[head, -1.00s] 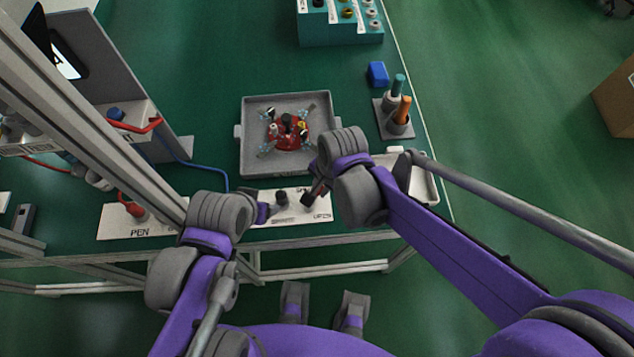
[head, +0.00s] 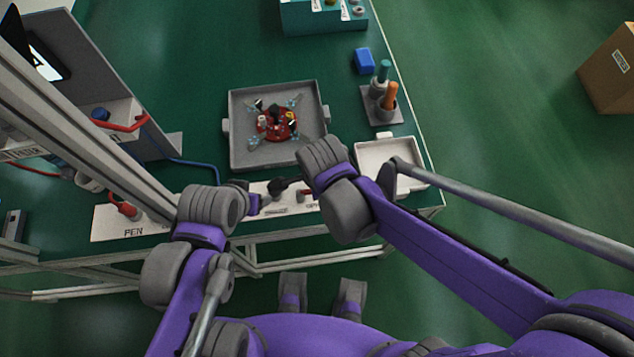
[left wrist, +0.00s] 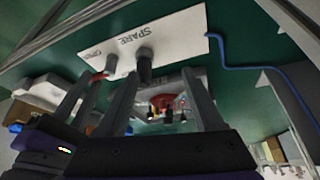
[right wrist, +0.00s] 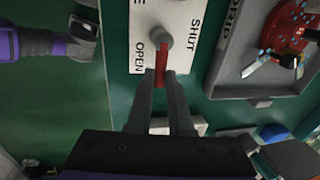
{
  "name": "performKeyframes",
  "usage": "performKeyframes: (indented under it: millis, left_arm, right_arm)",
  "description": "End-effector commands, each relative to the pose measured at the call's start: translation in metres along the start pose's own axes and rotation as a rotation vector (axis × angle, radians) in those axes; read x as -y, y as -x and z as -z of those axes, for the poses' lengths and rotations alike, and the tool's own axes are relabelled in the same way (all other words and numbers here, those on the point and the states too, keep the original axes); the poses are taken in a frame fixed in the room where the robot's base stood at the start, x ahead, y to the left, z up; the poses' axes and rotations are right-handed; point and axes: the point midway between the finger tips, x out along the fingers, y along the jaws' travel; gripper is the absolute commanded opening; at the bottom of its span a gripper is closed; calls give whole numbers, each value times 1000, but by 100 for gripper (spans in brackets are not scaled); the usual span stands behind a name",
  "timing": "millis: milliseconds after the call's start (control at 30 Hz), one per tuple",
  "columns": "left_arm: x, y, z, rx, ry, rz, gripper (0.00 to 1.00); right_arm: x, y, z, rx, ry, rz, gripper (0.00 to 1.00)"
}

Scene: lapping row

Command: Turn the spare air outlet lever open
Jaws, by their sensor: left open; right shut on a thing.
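The spare outlet's red lever (right wrist: 161,63) lies between the fingertips of my right gripper (right wrist: 160,78) in the right wrist view. That gripper is shut on it. The lever points from its grey pivot toward the plate's edge, beside the printed OPEN; SHUT is printed on the other side. In the head view, the lever (head: 304,194) is partly hidden by my right wrist. The grey spare outlet (left wrist: 144,64) stands on the white plate (left wrist: 182,30) marked SPARE. My left gripper (left wrist: 160,82) is open and empty, its fingers pointing toward the outlet; contact is unclear.
A grey tray (head: 235,158) holding a red fixture lies behind the plate. A white tray (head: 405,153) is to the right. A metal frame post (head: 110,145) and the red PEN lever (head: 124,207) are at left. A blue hose (head: 190,161) runs behind.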

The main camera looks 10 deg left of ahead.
Motion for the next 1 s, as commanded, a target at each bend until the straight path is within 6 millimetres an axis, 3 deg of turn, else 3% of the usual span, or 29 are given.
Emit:
performKeyframes:
  millis: [600, 633, 767, 1000]
  left_arm:
    - [0, 0, 0, 0, 0, 0, 69]
    - [0, 0, 0, 0, 0, 0, 69]
    - [0, 0, 0, 0, 0, 0, 69]
    - [0, 0, 0, 0, 0, 0, 69]
  right_arm:
    - [-1, 1, 0, -7, -41, 0, 0]
    - [-1, 1, 0, -7, -41, 0, 22]
    - [-2, 0, 0, -7, -40, 0, 45]
    - [-2, 0, 0, -7, -40, 0, 48]
